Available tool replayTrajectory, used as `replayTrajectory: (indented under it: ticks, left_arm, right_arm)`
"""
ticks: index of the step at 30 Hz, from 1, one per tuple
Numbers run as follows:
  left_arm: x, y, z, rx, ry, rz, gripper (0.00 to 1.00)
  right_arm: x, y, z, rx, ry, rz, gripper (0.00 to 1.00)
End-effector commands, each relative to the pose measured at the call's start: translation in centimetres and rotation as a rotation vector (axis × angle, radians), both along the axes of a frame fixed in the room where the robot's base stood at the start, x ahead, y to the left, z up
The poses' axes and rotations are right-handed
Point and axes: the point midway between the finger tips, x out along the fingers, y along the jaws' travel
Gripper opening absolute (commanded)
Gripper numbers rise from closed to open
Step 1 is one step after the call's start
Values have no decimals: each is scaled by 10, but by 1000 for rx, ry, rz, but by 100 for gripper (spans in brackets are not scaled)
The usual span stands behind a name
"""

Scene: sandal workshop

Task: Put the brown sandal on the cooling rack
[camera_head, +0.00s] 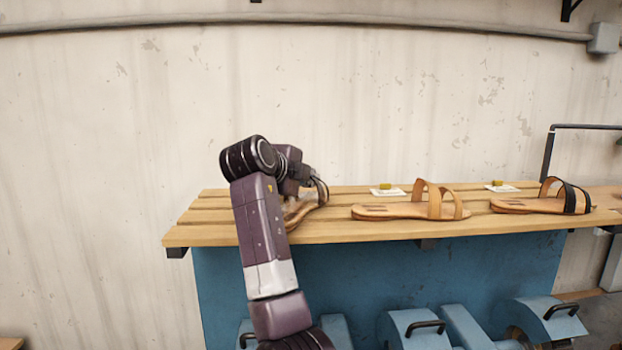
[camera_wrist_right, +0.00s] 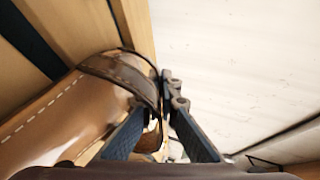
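The brown sandal (camera_head: 299,211) is at the left end of a slatted wooden rack (camera_head: 205,234), apparently the cooling rack, and looks to rest on its slats. My arm hides part of it in the head view. In the right wrist view its dark brown strap (camera_wrist_right: 118,74) arches over a tan stitched sole (camera_wrist_right: 60,125). My right gripper (camera_head: 318,186) is at this strap; one finger is partly behind the strap and the other outside it. In the right wrist view the gripper (camera_wrist_right: 158,104) straddles the strap, but whether it pinches it is unclear. My left gripper is out of view.
A tan-strapped sandal (camera_head: 390,211) and a black-strapped sandal (camera_head: 530,205) stand to the right on the rack. Small white cards (camera_head: 387,192) lie behind them. A pale wall (camera_head: 400,100) rises behind. Blue machinery (camera_head: 415,330) stands below in front.

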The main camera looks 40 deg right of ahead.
Motion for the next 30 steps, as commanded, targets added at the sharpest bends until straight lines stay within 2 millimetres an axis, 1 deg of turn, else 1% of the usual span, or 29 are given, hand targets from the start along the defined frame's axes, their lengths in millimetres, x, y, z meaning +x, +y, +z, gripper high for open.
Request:
replayTrajectory:
  ticks: [3, 5, 9, 17, 20, 21, 23, 30]
  left_arm:
    - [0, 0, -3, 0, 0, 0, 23]
    - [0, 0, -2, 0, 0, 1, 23]
    - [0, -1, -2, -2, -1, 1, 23]
    - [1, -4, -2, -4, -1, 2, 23]
    - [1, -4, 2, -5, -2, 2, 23]
    - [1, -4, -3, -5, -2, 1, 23]
    - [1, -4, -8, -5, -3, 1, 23]
    - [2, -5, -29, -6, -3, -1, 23]
  right_arm:
    - [0, 0, -3, -1, -1, 0, 0]
    - [0, 0, -3, 0, 0, 0, 6]
    - [0, 0, -3, 0, 1, 0, 21]
    - [0, 0, -2, 1, 1, 0, 22]
    - [0, 0, 3, 0, 0, 0, 22]
    - [-1, 4, 1, 0, -1, 2, 22]
    - [-5, 11, 2, 0, -2, 2, 22]
    - [-28, 54, 19, 2, -5, 5, 22]
